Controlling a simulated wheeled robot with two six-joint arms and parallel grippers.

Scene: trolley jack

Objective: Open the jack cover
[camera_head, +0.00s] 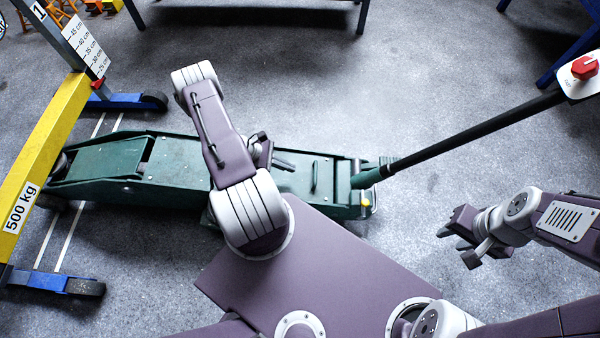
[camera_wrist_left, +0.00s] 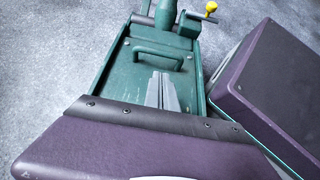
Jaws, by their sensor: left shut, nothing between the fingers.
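The green trolley jack (camera_head: 180,160) lies on the floor across the head view. Its cover (camera_head: 328,172) is a flat green plate at the right end, with a raised bar handle (camera_head: 315,176). The cover lies flat between the side walls; it also shows in the left wrist view (camera_wrist_left: 120,80), with its handle (camera_wrist_left: 150,55). My left gripper (camera_head: 292,166) is shut and empty, its fingers (camera_wrist_left: 165,90) over the cover, just short of the handle. I cannot tell whether they touch the plate. My right gripper (camera_head: 456,246) is open and empty, off to the right, away from the jack.
A long black lever (camera_head: 470,133) rises from the jack to a panel with a red knob (camera_head: 585,67). A yellow knob (camera_wrist_left: 211,7) sits beside the cover. A yellow 500 kg post (camera_head: 45,150) on blue feet stands at the left.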

